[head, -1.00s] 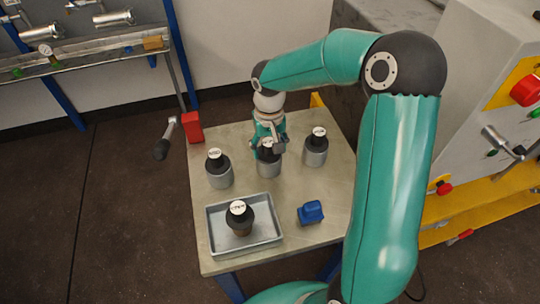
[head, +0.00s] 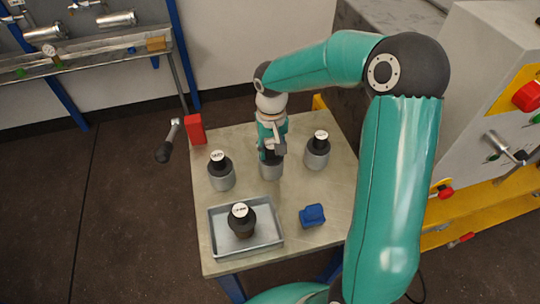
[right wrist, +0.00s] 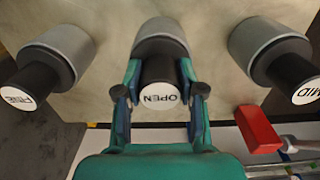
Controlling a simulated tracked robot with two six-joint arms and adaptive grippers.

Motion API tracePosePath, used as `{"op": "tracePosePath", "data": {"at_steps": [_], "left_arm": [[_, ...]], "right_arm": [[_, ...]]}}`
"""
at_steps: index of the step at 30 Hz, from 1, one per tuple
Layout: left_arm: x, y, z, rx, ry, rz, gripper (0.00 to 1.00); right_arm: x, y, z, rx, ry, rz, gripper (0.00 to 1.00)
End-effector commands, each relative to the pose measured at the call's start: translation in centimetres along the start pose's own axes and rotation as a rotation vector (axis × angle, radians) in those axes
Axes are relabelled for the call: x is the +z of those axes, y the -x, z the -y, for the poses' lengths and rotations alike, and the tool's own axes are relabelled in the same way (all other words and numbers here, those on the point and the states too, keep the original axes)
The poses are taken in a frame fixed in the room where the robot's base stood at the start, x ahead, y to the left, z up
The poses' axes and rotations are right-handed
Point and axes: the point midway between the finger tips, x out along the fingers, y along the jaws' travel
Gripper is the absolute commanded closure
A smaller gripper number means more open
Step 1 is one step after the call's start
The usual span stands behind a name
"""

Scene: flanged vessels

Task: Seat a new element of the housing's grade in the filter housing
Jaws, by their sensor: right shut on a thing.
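My right gripper (head: 271,153) is shut on the black cap of the middle element, whose label in the right wrist view reads OPEN (right wrist: 160,97). Its grey body (head: 271,172) stands upright on the table. To its left is a like element labelled MID (head: 221,176), also in the right wrist view (right wrist: 275,55). To its right is another (head: 317,155), whose label in the right wrist view seems to read FINE (right wrist: 40,72). An element with a black cap and brownish lower part (head: 241,220) stands in the grey tray. I cannot pick out the filter housing. My left gripper is not in view.
The grey tray (head: 273,239) and a blue block (head: 312,215) are at the table's (head: 335,190) front. A red block (head: 195,129) is at its back left edge. A bench with metal cylinders (head: 116,19) is at upper left, a panel with a red button (head: 527,96) at right.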

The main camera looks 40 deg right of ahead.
Motion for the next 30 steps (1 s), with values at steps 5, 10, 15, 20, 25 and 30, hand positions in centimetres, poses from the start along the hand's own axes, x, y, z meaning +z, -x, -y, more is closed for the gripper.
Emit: {"op": "tracePosePath", "data": {"at_steps": [5,10,15,20,25,30], "left_arm": [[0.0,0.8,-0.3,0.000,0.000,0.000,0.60],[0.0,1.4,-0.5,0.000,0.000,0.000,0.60],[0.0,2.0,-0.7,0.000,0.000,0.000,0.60],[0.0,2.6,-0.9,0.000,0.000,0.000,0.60],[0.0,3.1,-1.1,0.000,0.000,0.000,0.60],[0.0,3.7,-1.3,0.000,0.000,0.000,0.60]], "right_arm": [[-0.2,1.4,0.0,-0.002,-0.001,-0.007,1.00],[-0.2,2.3,0.0,-0.003,-0.001,-0.010,1.00],[-0.2,3.2,0.0,-0.003,-0.001,-0.011,1.00],[-0.2,4.0,0.0,-0.003,-0.001,-0.011,1.00],[-0.2,4.9,0.0,-0.003,-0.001,-0.011,1.00],[-0.2,5.8,0.0,-0.003,-0.001,-0.012,1.00]]}}
